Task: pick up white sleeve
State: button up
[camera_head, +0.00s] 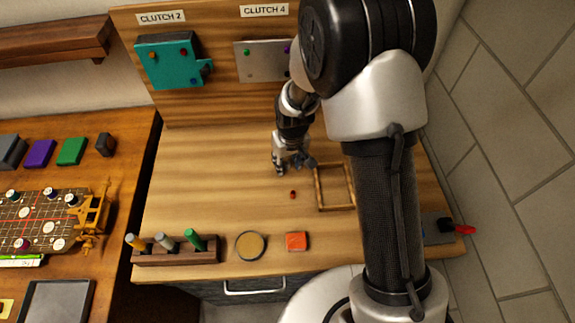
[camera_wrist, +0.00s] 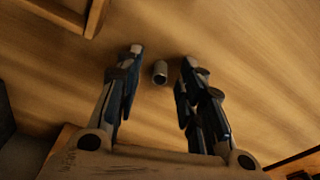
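The white sleeve (camera_wrist: 160,74) shows in the wrist view as a small pale grey-white cylinder with an open, darker end, lying or standing on the wooden table; I cannot tell which. My gripper (camera_wrist: 162,60) is open, with one finger on each side of the sleeve and visible gaps between. Nothing is held. In the head view my gripper (camera_head: 287,168) points down at the table, left of a wooden frame. The sleeve cannot be made out there and is probably hidden by the gripper.
A square wooden frame (camera_head: 319,189) and a small red piece (camera_head: 293,194) are close to my gripper. A tool rack (camera_head: 176,257), a round tin (camera_head: 250,245) and an orange-red box (camera_head: 297,241) line the front edge. The table's left middle is clear.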

jog(key=c, duration=0.7)
jog(key=shift+r, duration=0.15)
